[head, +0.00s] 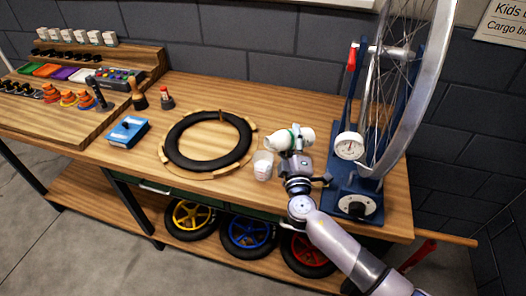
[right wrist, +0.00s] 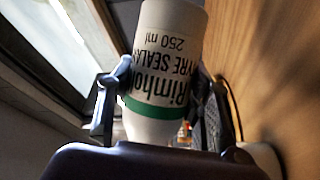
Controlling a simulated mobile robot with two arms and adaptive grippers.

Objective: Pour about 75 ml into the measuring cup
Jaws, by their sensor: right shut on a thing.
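My right gripper (head: 294,158) is shut on a white sealant bottle (head: 279,140) with a green band. In the right wrist view the bottle (right wrist: 165,70) sits between both fingers, its label reading 250 ml upside down. In the head view the bottle lies nearly on its side above the bench. The small, translucent measuring cup (head: 263,166) stands upright on the bench, just below and left of the bottle. I cannot make out a liquid stream or the level in the cup. My left gripper is not in view.
A black tyre (head: 169,146) lies on the bench left of the cup. A blue wheel stand with a dial gauge (head: 349,146) and wheel rises close to the right of my gripper. A blue box (head: 127,131) and a red-capped bottle (head: 167,100) stand farther left.

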